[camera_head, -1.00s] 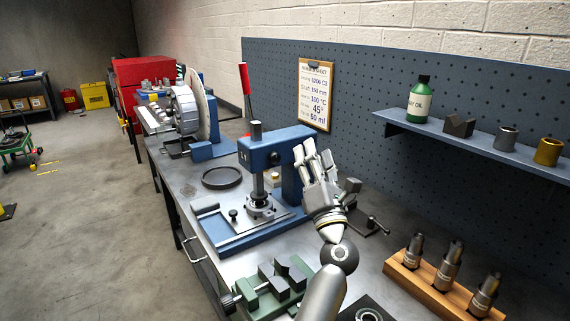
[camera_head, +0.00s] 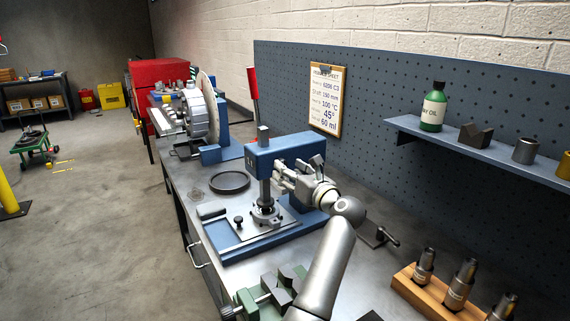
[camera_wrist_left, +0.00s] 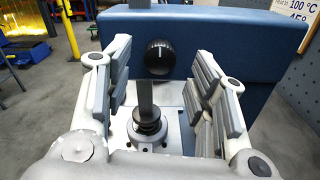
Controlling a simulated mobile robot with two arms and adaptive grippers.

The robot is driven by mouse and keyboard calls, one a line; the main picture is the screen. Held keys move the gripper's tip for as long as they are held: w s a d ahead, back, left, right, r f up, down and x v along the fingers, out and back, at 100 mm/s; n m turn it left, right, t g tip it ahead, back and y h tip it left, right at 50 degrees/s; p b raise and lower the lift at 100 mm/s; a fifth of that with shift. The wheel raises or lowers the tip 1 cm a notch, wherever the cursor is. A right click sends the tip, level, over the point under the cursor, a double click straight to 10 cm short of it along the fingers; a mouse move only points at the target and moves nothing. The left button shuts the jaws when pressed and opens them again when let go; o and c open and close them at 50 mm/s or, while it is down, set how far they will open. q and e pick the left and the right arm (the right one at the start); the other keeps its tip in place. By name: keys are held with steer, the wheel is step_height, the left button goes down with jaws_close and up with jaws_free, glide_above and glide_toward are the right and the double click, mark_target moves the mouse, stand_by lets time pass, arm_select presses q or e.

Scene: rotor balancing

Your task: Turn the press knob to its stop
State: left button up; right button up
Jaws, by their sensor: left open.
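The blue press (camera_head: 285,153) stands on the bench. Its round black knob (camera_wrist_left: 158,57) with a white mark is on the blue press head in the left wrist view. In the head view I cannot clearly make out the knob. My left gripper (camera_head: 281,176) is at the near face of the press head. In the left wrist view its fingers are spread to either side of the knob's line and hold nothing. The knob lies ahead between them; I cannot tell whether they touch it. The press ram (camera_wrist_left: 146,100) stands below and nearer. My right gripper is not in view.
A black ring (camera_head: 229,181) lies on the bench left of the press. A green vise (camera_head: 267,292) is in front, and a wooden block (camera_head: 432,290) with several tools is at right. A shelf (camera_head: 480,150) and an instruction sheet (camera_head: 326,100) are behind.

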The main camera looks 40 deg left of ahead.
arm_select(q)
steer(key=shift+x, duration=1.45)
steer(key=shift+c, duration=0.2)
steer(key=shift+p, duration=0.3)
steer(key=c, duration=1)
